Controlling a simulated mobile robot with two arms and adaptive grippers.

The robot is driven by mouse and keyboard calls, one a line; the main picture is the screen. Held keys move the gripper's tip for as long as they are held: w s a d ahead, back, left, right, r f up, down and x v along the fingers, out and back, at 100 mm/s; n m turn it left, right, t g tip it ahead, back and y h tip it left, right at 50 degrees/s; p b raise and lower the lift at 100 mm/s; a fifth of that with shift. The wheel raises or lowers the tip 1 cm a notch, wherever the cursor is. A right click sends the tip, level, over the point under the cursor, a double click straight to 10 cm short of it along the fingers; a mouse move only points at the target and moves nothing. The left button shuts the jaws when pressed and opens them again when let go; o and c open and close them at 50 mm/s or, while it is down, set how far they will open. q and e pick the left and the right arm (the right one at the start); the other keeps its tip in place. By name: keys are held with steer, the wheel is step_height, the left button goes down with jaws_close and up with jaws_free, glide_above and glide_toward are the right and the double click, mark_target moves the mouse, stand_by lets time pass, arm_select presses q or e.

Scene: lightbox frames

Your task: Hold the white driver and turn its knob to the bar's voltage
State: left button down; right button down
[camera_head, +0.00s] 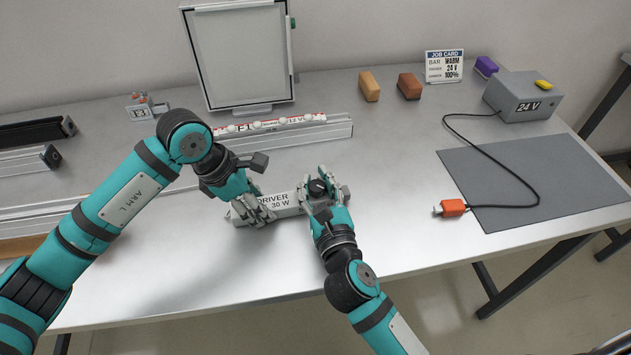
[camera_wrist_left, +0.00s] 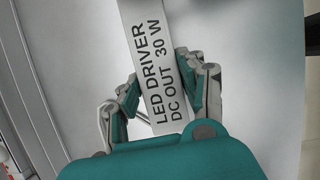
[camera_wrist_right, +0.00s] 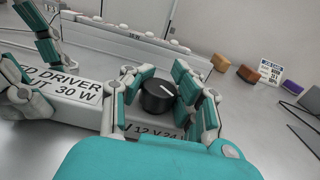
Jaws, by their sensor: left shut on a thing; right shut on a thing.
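The white driver (camera_head: 281,205) lies on the table and reads "LED DRIVER DC OUT 30 W" in the left wrist view (camera_wrist_left: 152,62). My left gripper (camera_head: 250,208) is shut across the driver's body, with a finger on each side (camera_wrist_left: 160,95). The black knob (camera_wrist_right: 158,96) with a white pointer line sits at the driver's right end, above a label with 12 V and 24 V, partly hidden. My right gripper (camera_wrist_right: 155,85) is shut on the knob. The job card (camera_head: 445,66) reads BAR WARM, 24 V, 100%. The LED bar (camera_head: 270,125) lies in a rail and shows 12 V.
A grey 24 V box (camera_head: 523,97) with a yellow switch has a black cable to an orange plug (camera_head: 452,208) near a grey mat (camera_head: 545,180). Orange (camera_head: 369,86), brown (camera_head: 409,86) and purple (camera_head: 486,66) blocks stand at the back. A framed panel (camera_head: 240,55) stands behind the rail.

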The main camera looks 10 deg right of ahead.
steer(key=shift+s+a+m+h, duration=0.1)
steer(key=shift+a+m+h, duration=0.15)
steer(key=shift+m+h, duration=0.65)
steer(key=shift+r, duration=0.1)
steer(key=shift+d, duration=0.1)
steer(key=c, duration=0.9)
jaws_free()
steer(key=shift+c, duration=0.2)
steer(key=s, duration=1.2)
steer(key=shift+a, duration=0.25)
